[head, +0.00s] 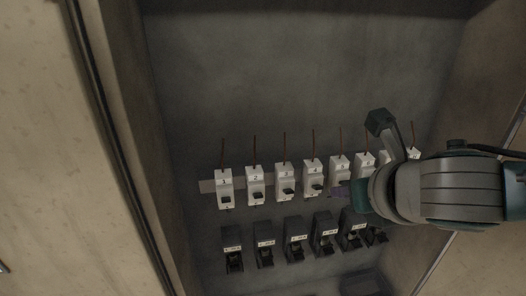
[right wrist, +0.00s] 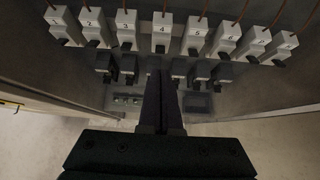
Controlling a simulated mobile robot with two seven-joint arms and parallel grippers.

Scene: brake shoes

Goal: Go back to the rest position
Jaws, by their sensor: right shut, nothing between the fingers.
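My right gripper (head: 338,191) comes in from the right in the head view, its fingers in front of the row of white breakers. In the right wrist view its two dark fingers (right wrist: 161,85) are together, with nothing visible between them. They point toward the black breakers, below the white breaker numbered 4 (right wrist: 161,30). I cannot tell whether the fingertips touch anything. My right wrist and forearm cover part of the right end of the rows in the head view. My left gripper is in neither view.
An open grey cabinet holds a row of numbered white breakers (head: 285,175) with dark levers and brown wires above. Black breakers (head: 295,232) sit in a row below. Cabinet side walls stand left (head: 125,130) and right (head: 480,80). The back panel's upper part (head: 300,70) is clear.

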